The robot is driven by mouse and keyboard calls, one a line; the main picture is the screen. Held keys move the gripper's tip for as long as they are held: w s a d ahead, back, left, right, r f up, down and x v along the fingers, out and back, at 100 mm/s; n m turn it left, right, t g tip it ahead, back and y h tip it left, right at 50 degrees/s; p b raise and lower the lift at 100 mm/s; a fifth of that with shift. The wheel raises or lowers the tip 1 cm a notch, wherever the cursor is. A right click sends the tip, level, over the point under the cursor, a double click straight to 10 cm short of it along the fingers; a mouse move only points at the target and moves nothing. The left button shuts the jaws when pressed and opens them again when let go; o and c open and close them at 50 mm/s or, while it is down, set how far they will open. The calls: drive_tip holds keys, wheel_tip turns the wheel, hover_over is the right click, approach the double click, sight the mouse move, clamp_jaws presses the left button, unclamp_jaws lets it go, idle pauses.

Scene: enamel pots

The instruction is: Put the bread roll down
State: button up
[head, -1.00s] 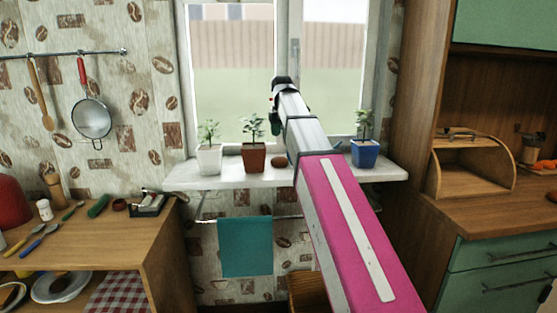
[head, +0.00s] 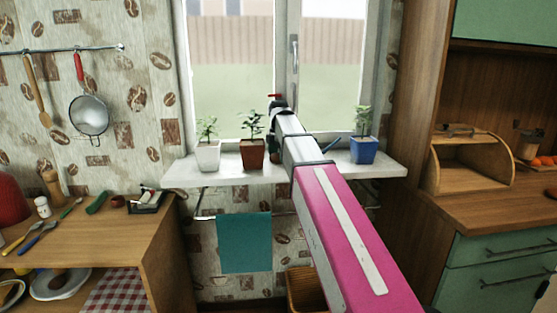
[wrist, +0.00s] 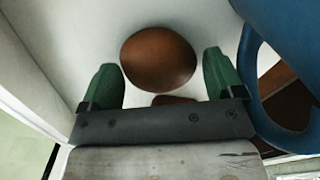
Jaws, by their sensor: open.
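The bread roll (wrist: 158,58) is brown and rounded, and it rests on the white windowsill in the wrist view. My gripper (wrist: 160,70) is open, with one green finger on each side of the roll's near part. A small gap shows between the roll and each finger. In the head view my gripper (head: 276,105) is small and dark in front of the window, and I cannot make out the roll there; my arm covers part of the sill.
The windowsill (head: 225,177) holds a white pot (head: 208,155), a brown pot (head: 254,154) and a blue pot (head: 363,151) with plants. A large blue curved thing (wrist: 250,85) is close to the right finger. A teal towel (head: 244,242) hangs below the sill.

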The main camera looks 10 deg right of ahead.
drive_tip(key=shift+f, duration=0.45)
drive_tip(key=c, duration=0.8)
drive_tip(key=shift+o, duration=0.2)
drive_tip(key=shift+r, duration=0.15)
